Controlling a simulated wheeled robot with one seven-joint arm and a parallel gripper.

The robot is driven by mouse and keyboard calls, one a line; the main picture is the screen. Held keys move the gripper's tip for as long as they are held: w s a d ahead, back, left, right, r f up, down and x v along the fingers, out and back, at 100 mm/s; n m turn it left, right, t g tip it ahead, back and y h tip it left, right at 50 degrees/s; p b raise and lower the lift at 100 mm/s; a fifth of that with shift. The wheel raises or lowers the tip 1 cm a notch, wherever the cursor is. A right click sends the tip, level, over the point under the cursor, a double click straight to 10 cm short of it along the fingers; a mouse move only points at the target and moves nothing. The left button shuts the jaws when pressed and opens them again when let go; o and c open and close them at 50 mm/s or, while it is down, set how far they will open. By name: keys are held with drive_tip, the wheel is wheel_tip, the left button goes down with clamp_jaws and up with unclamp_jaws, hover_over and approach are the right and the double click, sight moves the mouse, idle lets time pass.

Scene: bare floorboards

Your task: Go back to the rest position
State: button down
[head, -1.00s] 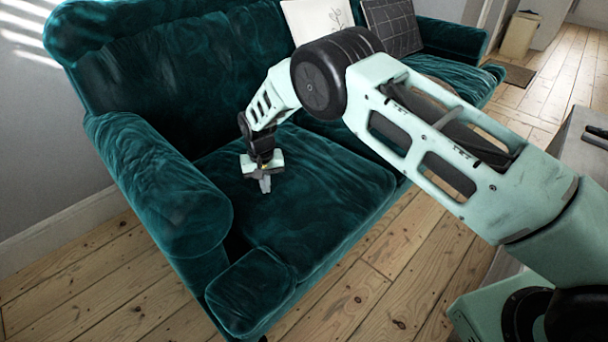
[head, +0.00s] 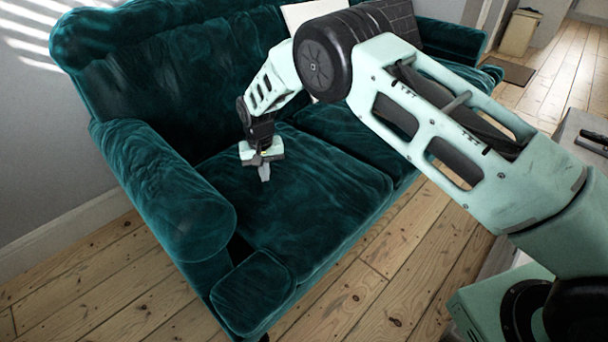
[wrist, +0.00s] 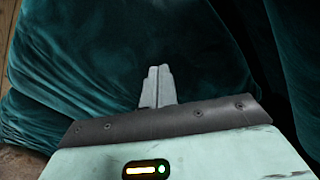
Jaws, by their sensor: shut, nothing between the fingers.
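My gripper (head: 264,172) hangs over the near seat cushion of a dark green velvet sofa (head: 165,195), with its fingers pointing down. In the wrist view its two grey fingers (wrist: 158,86) are pressed together with nothing between them. Green velvet (wrist: 95,50) fills most of the wrist view behind the fingers. My arm is stretched out from the lower right across the sofa. I cannot tell how large the gap is between the fingertips and the cushion.
A white cushion (head: 305,14) and a dark grid-patterned cushion (head: 402,22) lean on the sofa back, partly behind my arm. A grey surface with a black object (head: 594,141) stands at the right. Bare floorboards (head: 95,275) lie in front. A bin-like box (head: 520,32) and a mat (head: 512,72) are farther back.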

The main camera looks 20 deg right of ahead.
drive_tip(key=shift+r+p, duration=0.3)
drive_tip(key=shift+r, duration=0.65)
drive_tip(key=s+a+r+n+y, duration=0.2)
drive_tip(key=s+r+n, duration=0.1)
drive_tip(key=s+r, duration=1.5)
drive_tip(key=s+d+r+n, duration=0.2)
drive_tip(key=s+d, duration=0.1)
drive_tip(key=s, duration=0.5)
drive_tip(key=s+d+r+n+h+p, duration=0.1)
drive_tip(key=s+d+r, duration=0.25)
drive_tip(key=s, duration=0.45)
drive_tip(key=s+d+r+n, duration=0.2)
drive_tip(key=s+d, duration=0.2)
drive_tip(key=s, duration=0.4)
wheel_tip(320, 180, up, 20)
drive_tip(key=p, duration=2)
wheel_tip(320, 180, down, 18)
drive_tip(key=b, duration=1.8)
drive_tip(key=shift+w+a+f+m, duration=0.15)
drive_tip(key=shift+w+a+m, duration=0.1)
drive_tip(key=shift+m, duration=0.05)
